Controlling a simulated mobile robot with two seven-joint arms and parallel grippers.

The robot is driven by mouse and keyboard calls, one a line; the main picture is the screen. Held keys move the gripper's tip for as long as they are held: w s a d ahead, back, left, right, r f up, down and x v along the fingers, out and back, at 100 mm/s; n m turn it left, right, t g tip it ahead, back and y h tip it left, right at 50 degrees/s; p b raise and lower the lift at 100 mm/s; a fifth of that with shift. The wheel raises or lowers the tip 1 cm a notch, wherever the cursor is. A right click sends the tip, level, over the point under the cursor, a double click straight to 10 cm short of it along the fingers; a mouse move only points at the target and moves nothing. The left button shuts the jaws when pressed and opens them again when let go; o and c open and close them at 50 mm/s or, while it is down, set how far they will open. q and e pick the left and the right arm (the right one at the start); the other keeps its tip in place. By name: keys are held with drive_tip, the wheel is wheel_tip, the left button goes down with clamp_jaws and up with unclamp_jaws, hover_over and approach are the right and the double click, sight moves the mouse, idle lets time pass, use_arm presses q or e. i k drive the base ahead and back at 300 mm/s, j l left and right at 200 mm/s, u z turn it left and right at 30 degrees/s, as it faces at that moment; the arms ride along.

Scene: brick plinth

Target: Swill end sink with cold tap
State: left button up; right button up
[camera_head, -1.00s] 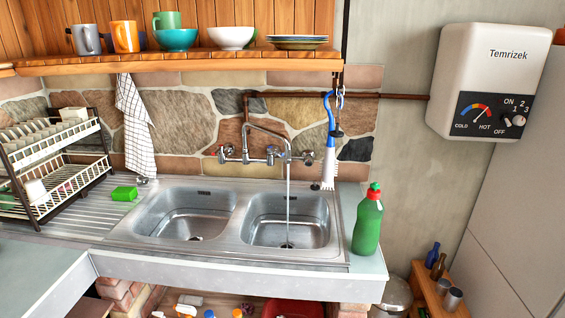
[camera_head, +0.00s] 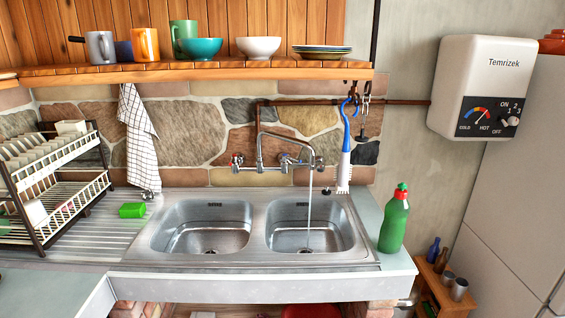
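A steel double sink is set in the counter. Its right basin (camera_head: 310,237), at the end beside the green bottle, has a thin stream of water (camera_head: 309,210) falling into it. Its left basin (camera_head: 206,228) has no stream over it. The wall-mounted tap (camera_head: 275,160) has a swivel spout (camera_head: 318,160) pointing over the right basin. A handle with a red mark (camera_head: 237,161) is on its left, and one with a blue mark (camera_head: 285,160) is on its right. Neither of my grippers is in view.
A green bottle with a red cap (camera_head: 394,220) stands right of the sink. A blue-and-white brush (camera_head: 346,150) hangs behind it. A shelf (camera_head: 200,72) with crockery runs above. A water heater (camera_head: 480,85) hangs at right.

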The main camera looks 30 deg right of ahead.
sight(284, 157)
drive_tip(key=j+z, duration=0.4)
drive_tip(key=i+j+z, duration=0.1)
drive_tip(key=j+z, duration=0.15)
drive_tip(key=z, duration=0.15)
